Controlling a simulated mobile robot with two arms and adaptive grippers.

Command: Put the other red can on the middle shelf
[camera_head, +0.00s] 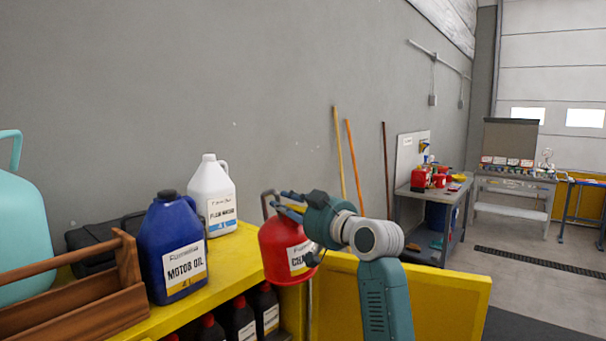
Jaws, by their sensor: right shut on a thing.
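A red can (281,254) with a white label hangs in front of the right end of the yellow cabinet. My right gripper (284,204) is shut on it at the handle near its top. The arm comes in from the lower right and hides part of the can's right side. The can looks about upright. The yellow cabinet (235,258) has a top surface and a shelf space below it. Which shelf is the middle one cannot be told, as the lower part is out of frame. My left gripper is not in view.
A blue motor oil jug (172,245), a white jug (211,195), a wooden toolbox (80,300) and a teal container (20,230) crowd the cabinet top. Dark bottles (240,318) stand below. A yellow panel (440,300) is behind my arm. A far cart (430,205) holds red items.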

